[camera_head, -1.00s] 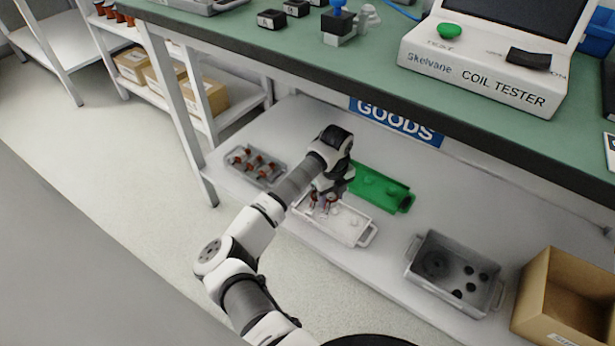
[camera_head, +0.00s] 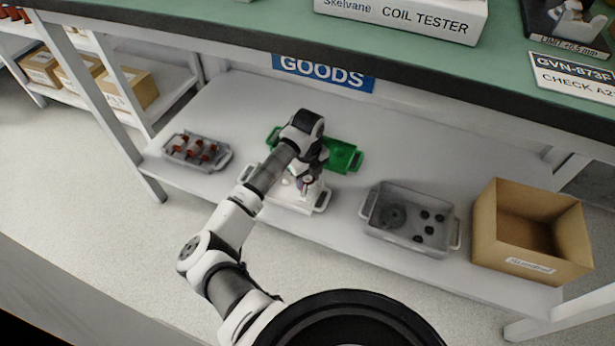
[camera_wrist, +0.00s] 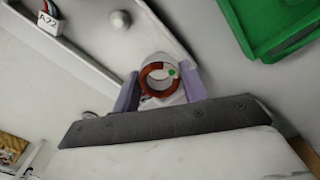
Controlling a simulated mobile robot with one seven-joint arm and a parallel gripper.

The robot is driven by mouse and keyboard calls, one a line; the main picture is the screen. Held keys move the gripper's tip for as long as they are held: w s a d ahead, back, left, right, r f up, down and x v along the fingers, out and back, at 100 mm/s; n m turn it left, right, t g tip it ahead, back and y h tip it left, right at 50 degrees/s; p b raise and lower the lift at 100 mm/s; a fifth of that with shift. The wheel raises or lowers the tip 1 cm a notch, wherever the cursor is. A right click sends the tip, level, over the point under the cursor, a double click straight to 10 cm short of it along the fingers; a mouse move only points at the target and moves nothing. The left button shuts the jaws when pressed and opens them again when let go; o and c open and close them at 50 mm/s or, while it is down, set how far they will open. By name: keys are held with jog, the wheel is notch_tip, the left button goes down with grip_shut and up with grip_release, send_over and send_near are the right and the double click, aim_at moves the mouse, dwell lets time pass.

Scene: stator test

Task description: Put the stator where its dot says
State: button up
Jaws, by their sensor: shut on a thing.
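My gripper (camera_wrist: 160,88) is shut on the stator (camera_wrist: 149,79), a ring with copper-coloured windings and a green dot on its face. In the wrist view, the ring sits between the two purple fingers. In the head view my gripper (camera_head: 306,187) is over the right part of the white tray (camera_head: 318,203), and the stator is mostly hidden. I cannot tell whether it touches the tray. The white tray (camera_wrist: 85,62) has a round knob in the wrist view. The green tray (camera_head: 343,156) lies just behind; its corner (camera_wrist: 268,45) shows in the wrist view.
A grey tray (camera_head: 168,158) with several red-brown parts stands left. Right are a grey bin (camera_head: 380,238) with dark round pieces and an open cardboard box (camera_head: 500,255). The green bench top (camera_head: 230,33) overhangs the shelf.

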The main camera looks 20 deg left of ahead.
jog(key=shift+f, duration=0.15)
jog(key=shift+f+b, duration=0.4)
jog(key=shift+f, duration=0.3)
jog(key=o, duration=0.9)
jog(key=shift+r, duration=0.15)
jog(key=shift+r+p, duration=2.4)
jog(key=shift+p, duration=0.05)
jog(key=o, duration=0.5)
